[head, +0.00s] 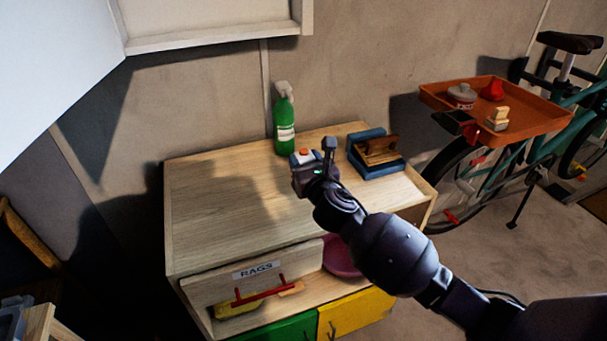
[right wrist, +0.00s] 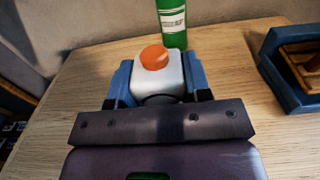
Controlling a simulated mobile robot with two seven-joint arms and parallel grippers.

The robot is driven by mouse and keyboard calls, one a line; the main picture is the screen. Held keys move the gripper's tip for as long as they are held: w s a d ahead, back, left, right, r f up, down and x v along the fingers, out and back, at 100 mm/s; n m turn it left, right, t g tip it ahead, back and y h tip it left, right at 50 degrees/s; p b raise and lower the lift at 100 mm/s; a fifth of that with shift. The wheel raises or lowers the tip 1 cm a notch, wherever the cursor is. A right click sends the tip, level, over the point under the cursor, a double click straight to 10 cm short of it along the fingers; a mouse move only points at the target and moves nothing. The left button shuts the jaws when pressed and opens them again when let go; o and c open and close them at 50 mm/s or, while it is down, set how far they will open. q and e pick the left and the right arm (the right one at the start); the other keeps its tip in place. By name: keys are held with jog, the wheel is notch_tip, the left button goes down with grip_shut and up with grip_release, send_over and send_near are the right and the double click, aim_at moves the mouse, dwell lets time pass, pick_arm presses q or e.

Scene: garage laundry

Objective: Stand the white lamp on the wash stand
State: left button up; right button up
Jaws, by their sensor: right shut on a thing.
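The white lamp (right wrist: 169,75), a small white body with an orange round top, is between the fingers of my right gripper (right wrist: 158,82). In the head view my right gripper (head: 314,158) is shut on the lamp (head: 303,157) over the wooden top of the wash stand (head: 215,200), near its middle back. I cannot tell whether the lamp's base touches the top; the gripper hides its lower part. The lamp looks about upright. My left gripper is not in view.
A green spray bottle (head: 284,120) stands behind the lamp. A blue tray (head: 367,136) with a brown wooden thing is to the right. The left of the top is clear. A rags drawer (head: 245,277) is at the front. A bicycle with an orange tray (head: 540,112) stands right.

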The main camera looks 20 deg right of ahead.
notch_tip(320, 180, down, 4)
jog(key=shift+f+b, duration=0.1)
jog(key=shift+b, duration=0.55)
jog(key=shift+r, duration=0.3)
jog(key=shift+f, duration=0.25)
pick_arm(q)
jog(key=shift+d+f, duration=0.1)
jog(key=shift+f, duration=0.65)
pick_arm(e)
jog(key=o, duration=1)
jog(key=shift+r, duration=0.15)
jog(key=shift+s+r, duration=0.1)
jog(key=shift+s, duration=0.1)
jog(key=s+p, duration=0.2)
jog(key=s, duration=0.8)
jog(key=shift+s+d, duration=0.2)
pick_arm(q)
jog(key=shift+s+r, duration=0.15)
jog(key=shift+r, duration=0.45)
pick_arm(e)
jog(key=shift+s, duration=0.6)
